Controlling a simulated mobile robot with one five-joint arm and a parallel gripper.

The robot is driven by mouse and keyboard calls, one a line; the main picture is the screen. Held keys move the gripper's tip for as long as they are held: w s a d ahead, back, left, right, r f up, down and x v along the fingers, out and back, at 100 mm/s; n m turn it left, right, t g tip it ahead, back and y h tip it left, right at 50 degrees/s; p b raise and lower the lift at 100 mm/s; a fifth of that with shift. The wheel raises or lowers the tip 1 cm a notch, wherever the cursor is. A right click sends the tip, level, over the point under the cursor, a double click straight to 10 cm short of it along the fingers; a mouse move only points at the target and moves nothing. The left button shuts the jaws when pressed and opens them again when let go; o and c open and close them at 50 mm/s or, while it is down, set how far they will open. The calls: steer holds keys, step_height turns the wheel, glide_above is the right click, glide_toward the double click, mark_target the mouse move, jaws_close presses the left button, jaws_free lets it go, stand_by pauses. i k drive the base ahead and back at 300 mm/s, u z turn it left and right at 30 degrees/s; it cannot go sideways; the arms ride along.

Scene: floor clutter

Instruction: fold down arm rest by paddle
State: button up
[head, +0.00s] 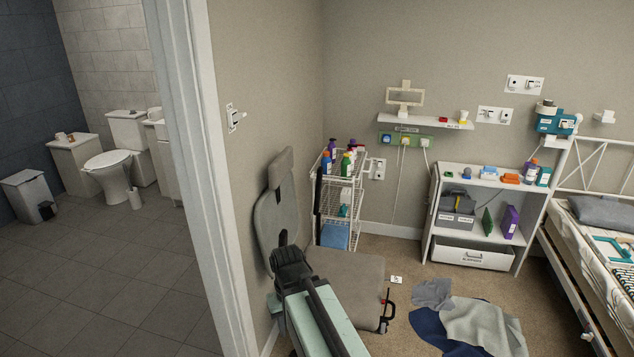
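A grey padded chair stands in the middle, with an upright backrest (277,215) and a flat seat (350,270). My pale green and black arm reaches up from the bottom edge, in front of the chair. Its dark end, my gripper (284,243), overlaps the lower backrest; I cannot tell whether it touches. Its fingers are not distinct. I cannot make out the arm rest for certain; my arm hides the chair's near left part.
Crumpled cloths (470,322) lie on the carpet right of the chair. A wire rack with bottles (340,195) stands behind it. A white shelf unit (487,185) and a bed (600,255) are at the right. A door frame (195,170) stands close on the left.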

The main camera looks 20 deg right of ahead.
mark_target(320, 170)
steer(key=z, duration=0.05)
steer(key=i, duration=0.9)
steer(key=u, duration=0.25)
steer(key=k, duration=0.75)
steer(key=z, duration=0.25)
steer(key=i, duration=0.75)
steer(key=u, duration=0.05)
